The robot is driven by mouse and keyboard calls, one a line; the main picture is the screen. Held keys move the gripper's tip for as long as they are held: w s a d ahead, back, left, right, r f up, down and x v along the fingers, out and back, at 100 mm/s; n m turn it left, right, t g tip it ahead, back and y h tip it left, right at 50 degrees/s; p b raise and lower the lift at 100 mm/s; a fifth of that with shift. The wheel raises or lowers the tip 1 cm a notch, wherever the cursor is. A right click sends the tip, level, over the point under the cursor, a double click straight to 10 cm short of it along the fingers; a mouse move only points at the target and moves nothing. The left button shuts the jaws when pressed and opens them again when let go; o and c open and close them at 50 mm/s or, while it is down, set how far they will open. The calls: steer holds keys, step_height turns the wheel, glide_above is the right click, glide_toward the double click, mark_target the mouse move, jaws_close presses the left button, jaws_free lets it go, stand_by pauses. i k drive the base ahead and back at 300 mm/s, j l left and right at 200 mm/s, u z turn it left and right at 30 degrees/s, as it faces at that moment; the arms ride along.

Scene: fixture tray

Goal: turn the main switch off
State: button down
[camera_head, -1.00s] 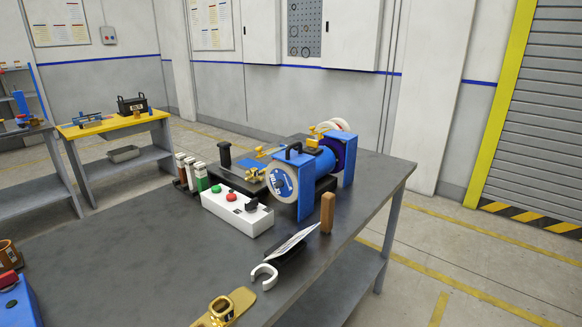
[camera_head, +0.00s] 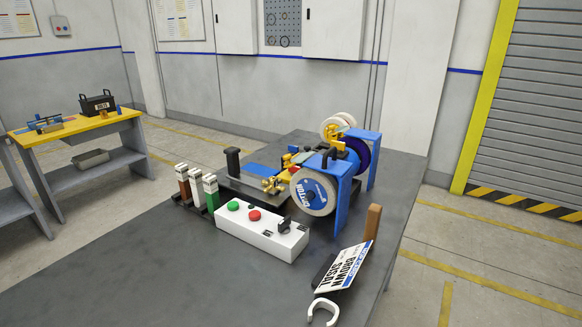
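A white control box (camera_head: 262,233) sits on the grey workbench near the middle of the view. On its top are a green button (camera_head: 234,206), a red button (camera_head: 254,215) and a black rotary knob (camera_head: 284,225) at the right end, which looks like the main switch. Small dark marks lie beside the knob; I cannot read them or tell the knob's exact setting. My gripper is not in this view.
A blue-framed machine with a white disc (camera_head: 313,193) stands just behind the box. A sign (camera_head: 343,268), a wooden block (camera_head: 372,222) and a white hook (camera_head: 323,311) lie right. The workbench (camera_head: 150,262) is clear at front left.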

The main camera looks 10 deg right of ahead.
mark_target(293, 169)
steer(key=i+l+u, duration=0.1)
steer(key=u, duration=0.25)
steer(key=i+l+u, duration=0.15)
steer(key=u, duration=0.15)
steer(key=i+l+u, duration=0.1)
steer(key=u, duration=0.25)
steer(key=l, duration=0.1)
